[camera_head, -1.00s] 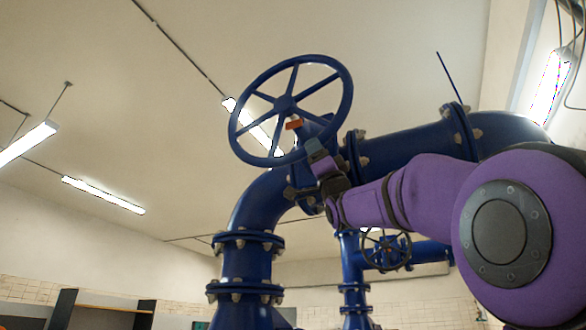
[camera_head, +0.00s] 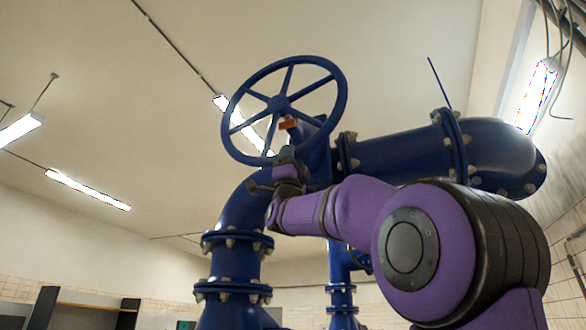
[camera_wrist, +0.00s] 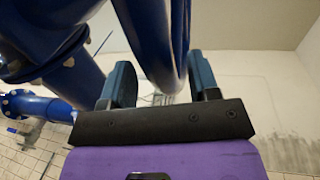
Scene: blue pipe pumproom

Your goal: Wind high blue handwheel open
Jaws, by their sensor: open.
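The high blue handwheel (camera_head: 284,105) has a round rim and several spokes. It stands tilted on the large blue pipe in the head view. My gripper (camera_head: 284,152) is at the lower right part of its rim, my purple arm reaching in from the right. In the wrist view my gripper (camera_wrist: 163,82) has its two fingers apart. The blue handwheel rim (camera_wrist: 152,40) passes through the space between them, seemingly closer to the right finger. I cannot tell whether the rim touches a finger.
The thick blue pipe (camera_head: 400,152) with bolted flanges runs behind my arm and down to the left (camera_head: 232,262). A thinner blue pipe (camera_head: 341,285) stands behind. Open room lies left of the wheel, under ceiling lamps (camera_head: 88,189).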

